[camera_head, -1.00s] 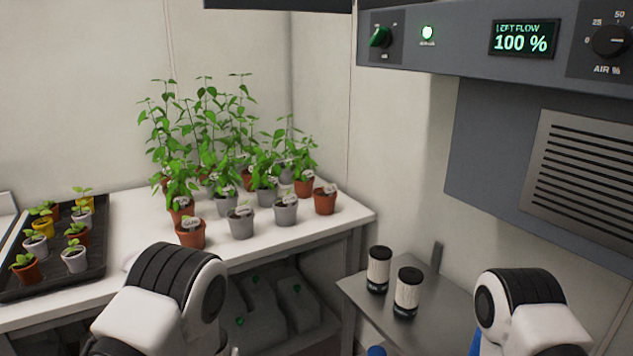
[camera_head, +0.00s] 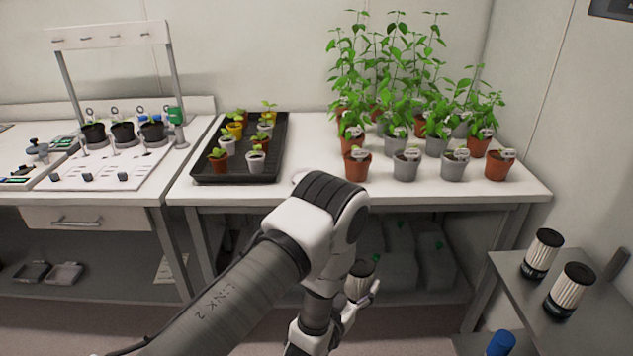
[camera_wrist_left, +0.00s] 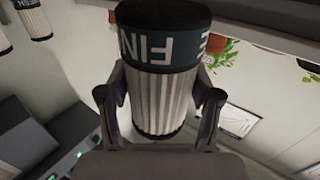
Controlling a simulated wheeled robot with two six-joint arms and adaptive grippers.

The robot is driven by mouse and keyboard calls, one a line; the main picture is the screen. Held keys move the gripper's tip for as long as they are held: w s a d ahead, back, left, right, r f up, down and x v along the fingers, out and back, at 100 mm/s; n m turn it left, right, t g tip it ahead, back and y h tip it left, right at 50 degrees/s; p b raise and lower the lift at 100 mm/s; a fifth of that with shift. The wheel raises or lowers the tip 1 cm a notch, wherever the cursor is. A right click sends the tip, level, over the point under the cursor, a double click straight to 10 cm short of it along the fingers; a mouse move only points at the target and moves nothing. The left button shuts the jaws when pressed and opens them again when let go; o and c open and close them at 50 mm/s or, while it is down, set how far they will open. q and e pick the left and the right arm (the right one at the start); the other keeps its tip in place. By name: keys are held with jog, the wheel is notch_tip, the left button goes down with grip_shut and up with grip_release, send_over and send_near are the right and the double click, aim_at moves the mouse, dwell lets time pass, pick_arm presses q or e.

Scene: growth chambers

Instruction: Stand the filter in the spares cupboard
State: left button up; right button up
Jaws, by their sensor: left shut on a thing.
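My left gripper (camera_head: 362,299) is shut on a filter (camera_head: 359,280), a pleated off-white cylinder with dark ends. It holds the filter in front of the white bench, below the height of its top. The left wrist view shows the filter (camera_wrist_left: 160,95) between the two fingers (camera_wrist_left: 160,112), with a dark band lettered "FIN", upside down there. Two more pleated filters, one (camera_head: 542,254) and another (camera_head: 571,291), stand upright on a grey metal surface at the right. The spares cupboard cannot be made out. My right gripper is not in view.
The white bench (camera_head: 310,194) carries a black seedling tray (camera_head: 238,181) and several potted plants. A blue-topped object (camera_head: 501,342) is at the lower right. The floor before the bench shows free room.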

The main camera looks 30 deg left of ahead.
pick_arm(q)
jog(key=w+a+r+n+y, duration=0.1)
jog(key=w+a+r, duration=0.4)
jog(key=a+r, duration=0.3)
jog(key=w+a+r+n+y, duration=0.1)
jog(key=w+a+r, duration=0.3)
jog(key=a+r, duration=0.5)
jog(key=shift+w+a+y, duration=0.3)
jog(key=shift+w+y, duration=0.05)
jog(key=shift+y, duration=0.45)
jog(key=shift+r, duration=0.1)
